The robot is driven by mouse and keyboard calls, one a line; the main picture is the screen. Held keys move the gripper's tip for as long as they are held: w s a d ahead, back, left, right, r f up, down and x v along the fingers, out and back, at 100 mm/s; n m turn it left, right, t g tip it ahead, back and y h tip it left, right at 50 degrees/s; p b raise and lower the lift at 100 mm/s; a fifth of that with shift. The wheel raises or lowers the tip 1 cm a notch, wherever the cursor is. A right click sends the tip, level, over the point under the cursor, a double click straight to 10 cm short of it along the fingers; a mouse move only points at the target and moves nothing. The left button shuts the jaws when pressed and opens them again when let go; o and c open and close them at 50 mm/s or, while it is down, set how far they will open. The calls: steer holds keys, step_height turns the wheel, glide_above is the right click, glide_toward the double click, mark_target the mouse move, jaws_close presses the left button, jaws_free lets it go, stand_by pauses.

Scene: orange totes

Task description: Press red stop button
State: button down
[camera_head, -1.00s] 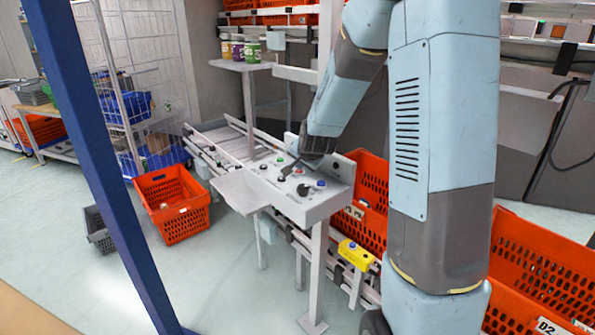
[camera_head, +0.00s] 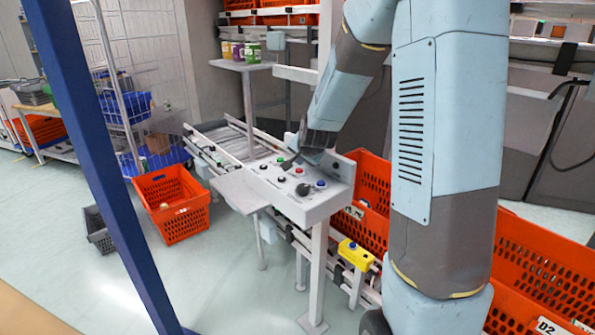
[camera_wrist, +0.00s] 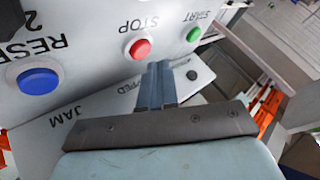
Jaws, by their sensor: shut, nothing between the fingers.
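The red stop button (camera_wrist: 140,48) sits on the upper face of the grey control panel, under the word STOP in the upside-down wrist view. It also shows in the head view (camera_head: 299,171). A green start button (camera_wrist: 193,34) and a blue reset button (camera_wrist: 38,80) flank it. My gripper (camera_wrist: 157,70) is shut and empty, its fingertips close to the panel, near the red button and slightly toward the green side. I cannot tell whether it touches the panel. In the head view the gripper (camera_head: 290,163) is over the panel's back edge near the green button.
The control panel (camera_head: 290,200) carries several other buttons and a black knob (camera_head: 303,189). Orange totes (camera_head: 172,203) stand on the floor at left and behind the panel at right. A yellow button box (camera_head: 355,254) is below the panel. A blue post (camera_head: 95,150) crosses the left side.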

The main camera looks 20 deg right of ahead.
mark_target(300, 171)
steer(key=shift+r, duration=0.1)
steer(key=shift+r, duration=2.4)
steer(key=s+a+r+n+g, duration=0.15)
steer(key=s+r, duration=0.25)
steer(key=s, duration=0.4)
steer(key=s+r+n, duration=0.3)
steer(key=s+r, duration=0.2)
steer(key=s, duration=0.3)
steer(key=s+r+n+g, duration=0.1)
steer(key=s+n, duration=0.3)
steer(key=s, duration=1.6)
steer(key=shift+d+r+g, duration=0.3)
steer(key=shift+d+g, duration=0.1)
steer(key=shift+g, duration=0.15)
steer(key=shift+n, duration=0.25)
